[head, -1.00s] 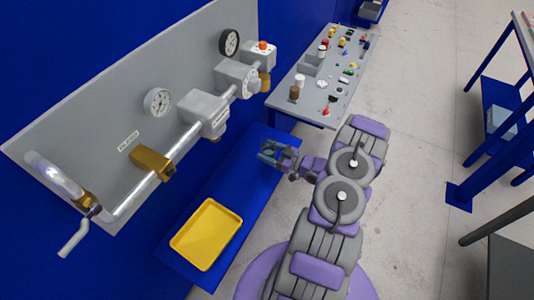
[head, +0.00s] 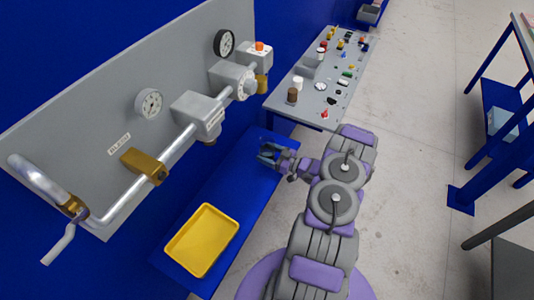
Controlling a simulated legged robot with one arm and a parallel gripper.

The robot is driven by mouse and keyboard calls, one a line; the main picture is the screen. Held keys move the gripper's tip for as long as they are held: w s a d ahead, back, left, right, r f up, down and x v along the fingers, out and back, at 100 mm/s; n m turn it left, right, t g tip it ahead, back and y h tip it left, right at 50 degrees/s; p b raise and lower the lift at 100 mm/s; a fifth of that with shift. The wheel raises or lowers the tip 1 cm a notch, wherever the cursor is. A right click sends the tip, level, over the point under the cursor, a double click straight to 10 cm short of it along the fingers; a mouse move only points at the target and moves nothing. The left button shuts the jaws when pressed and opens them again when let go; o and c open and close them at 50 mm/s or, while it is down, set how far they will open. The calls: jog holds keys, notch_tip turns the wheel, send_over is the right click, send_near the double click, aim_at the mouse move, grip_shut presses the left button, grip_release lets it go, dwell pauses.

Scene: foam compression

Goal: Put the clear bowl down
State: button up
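My gripper (head: 268,154) is over the far end of the blue bench (head: 222,212), below the pipe panel. Its fingers look spread apart, with a dark bluish patch between them. I cannot make out the clear bowl there. It may be see-through against the blue or hidden by the fingers, so I cannot tell whether the gripper holds it or whether it touches the bench.
A yellow tray (head: 202,240) lies on the near end of the bench. A grey panel (head: 85,115) with pipes and gauges stands at left. A grey table (head: 300,108) with several small items stands beyond. Blue shelving (head: 487,125) is at right. The bench between gripper and tray is bare.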

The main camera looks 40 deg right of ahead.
jog(key=shift+o, duration=1.4)
jog(key=shift+d+f, duration=0.15)
jog(key=shift+d, duration=0.25)
jog(key=shift+o, duration=0.4)
jog(key=shift+a+r, duration=0.25)
jog(key=shift+a, duration=0.35)
jog(key=p+v, duration=0.3)
jog(key=v, duration=0.9)
jog(key=shift+d, duration=0.2)
jog(key=shift+d+f, duration=0.1)
jog(key=shift+d, duration=0.1)
jog(key=shift+a, duration=0.1)
